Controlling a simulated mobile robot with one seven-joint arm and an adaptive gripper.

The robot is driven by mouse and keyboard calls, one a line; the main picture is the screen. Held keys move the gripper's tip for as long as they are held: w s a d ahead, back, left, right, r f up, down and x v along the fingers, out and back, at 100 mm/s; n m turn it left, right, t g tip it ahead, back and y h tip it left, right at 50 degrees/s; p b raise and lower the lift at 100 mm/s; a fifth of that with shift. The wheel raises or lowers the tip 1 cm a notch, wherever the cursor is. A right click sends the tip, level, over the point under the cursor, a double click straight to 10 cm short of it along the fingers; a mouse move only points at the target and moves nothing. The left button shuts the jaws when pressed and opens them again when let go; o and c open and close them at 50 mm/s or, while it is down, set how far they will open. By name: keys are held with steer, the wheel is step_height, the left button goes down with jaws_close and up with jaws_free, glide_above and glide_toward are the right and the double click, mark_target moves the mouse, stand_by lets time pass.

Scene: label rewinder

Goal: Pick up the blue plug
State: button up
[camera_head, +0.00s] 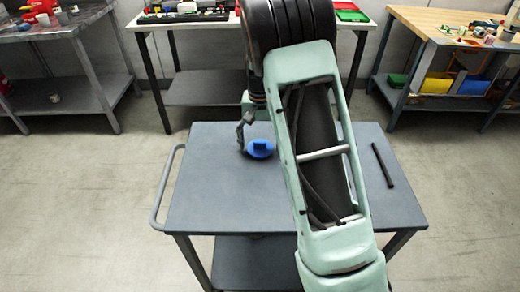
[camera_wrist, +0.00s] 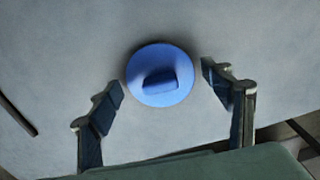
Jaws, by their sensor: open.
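The blue plug (camera_head: 260,148) is a round blue disc with a raised grip on top. It lies on the grey cart top (camera_head: 225,196). In the wrist view the blue plug (camera_wrist: 160,76) is near the middle, with its raised grip facing the camera. My gripper (camera_wrist: 163,84) is open, with one finger on each side of the plug. Gaps show between the fingers and the disc. In the head view my gripper (camera_head: 248,140) is at the plug, one finger showing at its left, and my arm hides the rest.
A thin black rod (camera_head: 382,165) lies on the right of the cart top. The cart has a handle (camera_head: 165,188) on its left side. Workbenches with tools and bins stand behind and to both sides. The cart's front left area is clear.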

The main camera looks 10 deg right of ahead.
steer(key=shift+c, duration=0.3)
steer(key=shift+r, duration=0.1)
steer(key=c, duration=0.9)
steer(key=shift+r, duration=0.1)
